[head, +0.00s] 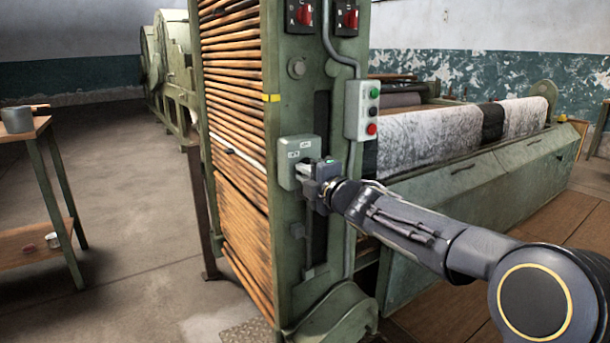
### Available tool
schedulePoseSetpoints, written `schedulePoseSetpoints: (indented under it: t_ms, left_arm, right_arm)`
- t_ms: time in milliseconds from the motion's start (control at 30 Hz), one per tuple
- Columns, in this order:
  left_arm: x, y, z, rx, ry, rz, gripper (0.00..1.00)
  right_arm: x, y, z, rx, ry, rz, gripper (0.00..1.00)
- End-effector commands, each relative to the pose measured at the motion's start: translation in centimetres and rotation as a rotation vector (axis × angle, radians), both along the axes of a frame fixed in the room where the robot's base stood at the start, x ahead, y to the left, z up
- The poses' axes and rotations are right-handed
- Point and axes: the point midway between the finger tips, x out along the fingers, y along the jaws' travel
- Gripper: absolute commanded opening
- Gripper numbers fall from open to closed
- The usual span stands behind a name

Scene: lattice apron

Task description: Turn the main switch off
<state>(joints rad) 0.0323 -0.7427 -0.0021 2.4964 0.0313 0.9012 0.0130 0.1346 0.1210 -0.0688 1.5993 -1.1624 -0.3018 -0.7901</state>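A pale grey-green switch box (292,150) with small white labels is fixed to the front of the green machine post (283,95). My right gripper (307,170) is at the lower right of this box, its fingertips at or very near the box front. The gripper hides part of the box, so I cannot see the lever or its position. I cannot tell whether the fingers are open or closed on something. My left gripper is out of view.
A button box (361,110) with green and red buttons hangs right of the post on a conduit. Two red rotary knobs (304,14) (350,17) sit at the top. Wooden slats (232,95) line the post's left side. A small table (22,132) stands left; open floor lies between.

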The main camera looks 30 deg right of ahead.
Motion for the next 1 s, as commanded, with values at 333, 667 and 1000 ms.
schedulePoseSetpoints:
  t_ms: [333, 667, 1000]
  left_arm:
    - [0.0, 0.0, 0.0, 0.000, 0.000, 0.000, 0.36]
    - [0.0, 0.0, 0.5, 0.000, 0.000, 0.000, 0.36]
    - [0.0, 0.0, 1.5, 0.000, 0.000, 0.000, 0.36]
  right_arm:
    - [0.0, -0.1, 0.0, 0.001, 0.000, -0.002, 0.34]
    - [-2.9, -0.4, 0.2, 0.002, -0.002, -0.003, 0.34]
    - [-7.5, -0.7, 0.1, 0.000, 0.000, -0.003, 0.34]
